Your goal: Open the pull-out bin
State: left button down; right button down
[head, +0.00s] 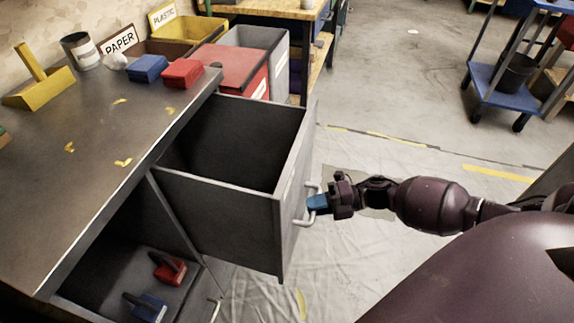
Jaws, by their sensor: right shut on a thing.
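The pull-out bin (232,212) is a dark grey drawer-like box that stands well out from the grey workbench (95,170). Its inside is visible and looks empty. A light metal handle (308,217) is on its front panel. My right gripper (318,203), with blue fingertips, is shut on this handle from the right side. My left gripper is not in view.
Red (183,73) and blue (148,68) blocks and a yellow tool (42,80) lie on the bench. A lower compartment holds red (168,268) and blue (147,307) items. A red-lidded bin (232,66) stands behind. A blue cart (500,85) is at right. Sheeted floor beside the bin is clear.

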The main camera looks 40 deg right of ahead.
pick_arm(q)
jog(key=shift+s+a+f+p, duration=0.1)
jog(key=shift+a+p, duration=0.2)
jog(key=shift+p, duration=0.2)
pick_arm(e)
jog(key=s+d, duration=0.7)
jog(key=s, duration=0.2)
jog(key=shift+s+d, duration=0.3)
jog(key=shift+s, duration=0.05)
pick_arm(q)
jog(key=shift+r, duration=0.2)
pick_arm(e)
jog(key=c, duration=1.1)
grip_release()
jog(key=shift+c, duration=0.2)
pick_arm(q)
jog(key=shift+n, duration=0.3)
pick_arm(e)
jog(key=v, duration=1)
jog(key=shift+s+d, duration=0.15)
jog(key=shift+d, duration=0.2)
jog(key=shift+a+r, duration=0.1)
jog(key=shift+r, duration=0.05)
